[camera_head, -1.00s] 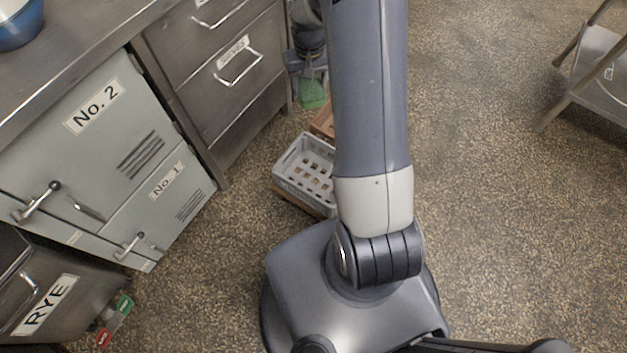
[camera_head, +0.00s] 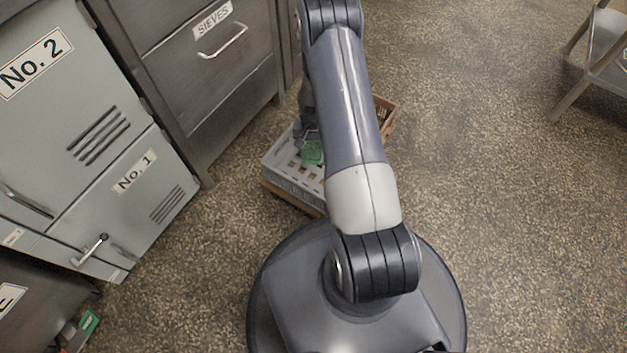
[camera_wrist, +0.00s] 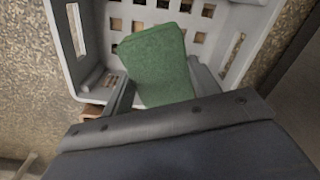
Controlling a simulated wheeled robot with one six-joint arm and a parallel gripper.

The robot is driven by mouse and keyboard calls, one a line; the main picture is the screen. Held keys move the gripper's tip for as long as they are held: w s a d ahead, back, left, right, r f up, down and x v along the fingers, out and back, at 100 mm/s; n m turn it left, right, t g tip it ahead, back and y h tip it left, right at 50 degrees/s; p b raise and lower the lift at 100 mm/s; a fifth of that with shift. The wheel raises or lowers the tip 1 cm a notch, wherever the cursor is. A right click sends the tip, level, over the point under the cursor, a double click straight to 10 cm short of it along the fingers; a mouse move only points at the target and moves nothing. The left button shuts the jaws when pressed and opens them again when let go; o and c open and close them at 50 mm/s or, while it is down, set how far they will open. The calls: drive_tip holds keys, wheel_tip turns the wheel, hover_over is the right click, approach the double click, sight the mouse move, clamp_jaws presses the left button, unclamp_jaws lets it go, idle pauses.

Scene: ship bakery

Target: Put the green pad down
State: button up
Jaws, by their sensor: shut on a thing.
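The green pad (camera_wrist: 158,62) is between the two fingers of my gripper (camera_wrist: 160,92), which is shut on it. In the wrist view the pad is over the grey plastic crate (camera_wrist: 70,50) with square holes in its floor. In the head view the pad (camera_head: 312,153) shows beside my arm, within the outline of the crate (camera_head: 290,183). My gripper (camera_head: 308,140) is partly hidden behind my arm there. I cannot tell whether the pad touches the crate floor.
A brown crate (camera_head: 386,112) is behind my arm. The No. 1 locker door (camera_head: 135,185) and the SIEVES drawer (camera_head: 215,50) stand to the left. A metal stand (camera_head: 600,60) is at the upper right. The speckled floor on the right is clear.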

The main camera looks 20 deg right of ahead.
sight(313, 153)
drive_tip(key=f, duration=0.2)
drive_tip(key=f+b, duration=0.1)
drive_tip(key=f, duration=0.1)
drive_tip(key=shift+s+f, duration=0.1)
drive_tip(key=shift+s, duration=0.2)
wheel_tip(313, 153, down, 10)
drive_tip(key=b, duration=0.4)
drive_tip(key=shift+b, duration=0.35)
drive_tip(key=o, duration=1)
wheel_tip(313, 153, up, 12)
drive_tip(key=p, duration=0.5)
drive_tip(key=shift+r, duration=0.2)
drive_tip(key=shift+f, duration=0.1)
